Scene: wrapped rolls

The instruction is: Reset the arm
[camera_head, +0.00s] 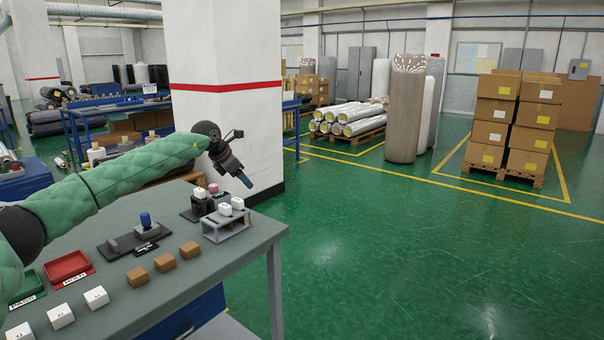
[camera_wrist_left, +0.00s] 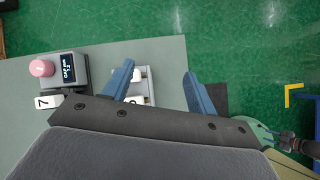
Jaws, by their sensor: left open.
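My left arm comes in from the left of the head view over a grey workbench (camera_head: 190,285). My left gripper (camera_head: 246,180) is held above the bench's far right corner, in front of the white pillar. Its blue fingers are spread with nothing between them in the left wrist view (camera_wrist_left: 158,72). Below it is a grey rack (camera_head: 226,232) with white blocks (camera_head: 238,203) in it, partly hidden behind a finger in the wrist view. A device with a pink knob (camera_wrist_left: 42,68) and a small display stands beside the rack.
On the bench are several brown blocks (camera_head: 165,262), white numbered cubes (camera_head: 96,297), a red tray (camera_head: 67,266), a green tray (camera_head: 24,288) and a blue-topped device (camera_head: 146,224). A white pillar (camera_head: 232,110) stands behind.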

